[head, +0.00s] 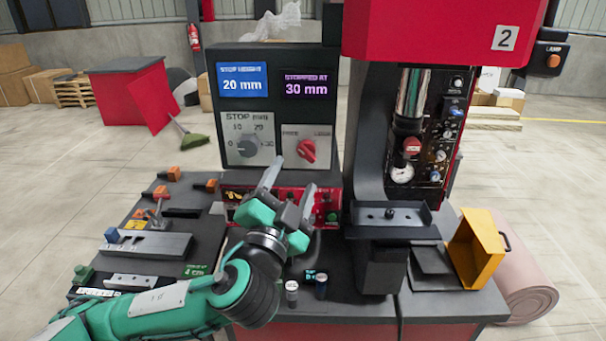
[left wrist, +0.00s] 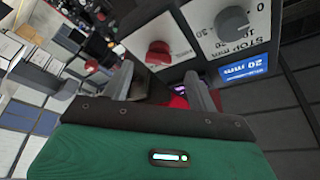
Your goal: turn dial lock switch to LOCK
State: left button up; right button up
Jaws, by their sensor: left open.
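The dial lock switch (head: 306,150) is a red knob on a white plate, at the lower right of the dark control box. Small labels stand at the plate's upper left and upper right; the right one looks like LOCK. The knob sits tilted, and I cannot tell for sure which label it points to. My left gripper (head: 289,182) is open and empty, below and in front of the plate, its fingers pointing up toward it. In the left wrist view the red knob (left wrist: 158,52) shows beyond the gap between the fingertips (left wrist: 157,80), apart from them. My right gripper is not in view.
Left of the switch is a grey STOP mm dial (head: 247,148). Above are a blue 20 mm display (head: 242,80) and a 30 mm display (head: 306,87). A red button panel (head: 330,205) lies below. The press column (head: 375,140) stands close on the right.

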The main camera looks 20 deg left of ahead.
aim_at(304, 157)
pick_arm(q)
jog(key=b+x, duration=0.1)
jog(key=x, duration=0.4)
jog(key=shift+d+r, duration=0.1)
jog(key=shift+d, duration=0.05)
jog(key=shift+w, duration=0.4)
jog(key=c, duration=1)
